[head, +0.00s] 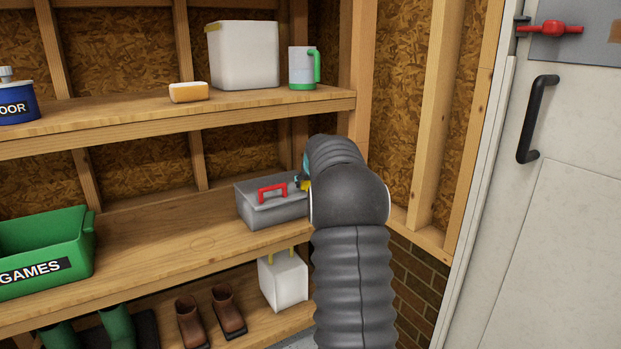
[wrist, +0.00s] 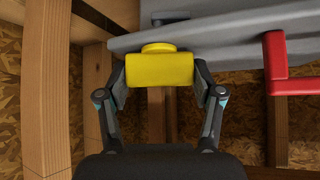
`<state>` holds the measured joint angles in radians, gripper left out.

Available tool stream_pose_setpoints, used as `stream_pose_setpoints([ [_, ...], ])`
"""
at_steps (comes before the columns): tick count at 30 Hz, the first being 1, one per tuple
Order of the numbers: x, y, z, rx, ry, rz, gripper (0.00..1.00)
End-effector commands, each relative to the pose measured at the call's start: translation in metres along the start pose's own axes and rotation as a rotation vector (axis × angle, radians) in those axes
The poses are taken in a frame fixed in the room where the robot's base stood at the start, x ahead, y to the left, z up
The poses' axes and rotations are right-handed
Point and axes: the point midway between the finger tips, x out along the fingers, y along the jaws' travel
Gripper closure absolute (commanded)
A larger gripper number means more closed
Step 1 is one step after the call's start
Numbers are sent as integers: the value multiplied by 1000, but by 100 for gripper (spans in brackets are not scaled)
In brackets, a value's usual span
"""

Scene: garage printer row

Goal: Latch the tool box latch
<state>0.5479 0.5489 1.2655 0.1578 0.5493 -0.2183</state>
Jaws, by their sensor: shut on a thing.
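The grey tool box (head: 270,213) with a red handle (head: 272,189) stands on the middle shelf, just left of my arm in the head view. Its yellow latch (wrist: 160,68) shows in the wrist view at the edge of a grey panel of the box (wrist: 215,38). The red handle is to the right there (wrist: 275,65). My gripper (wrist: 160,78) is shut on the yellow latch, with one finger on each side of it. In the head view my arm hides most of the gripper and the right end of the box. I cannot tell whether the latch is fastened.
The upper shelf (head: 180,120) holds a sponge, a white bin and a mug above the box. A green games bin (head: 45,245) stands far left, with bare shelf between. A wooden post (head: 357,90) rises close behind my arm. A white door (head: 560,200) is at right.

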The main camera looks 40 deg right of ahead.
Motion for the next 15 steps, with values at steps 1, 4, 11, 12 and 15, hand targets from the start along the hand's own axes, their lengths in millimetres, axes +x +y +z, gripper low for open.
stream_pose_setpoints([
  [1,-1,-1,0,17,-4,22,68],
  [4,0,-1,0,63,-3,67,68],
  [11,2,-1,2,168,-3,172,68],
  [12,2,-1,2,186,-2,190,68],
  [15,3,-1,3,233,-3,237,68],
])
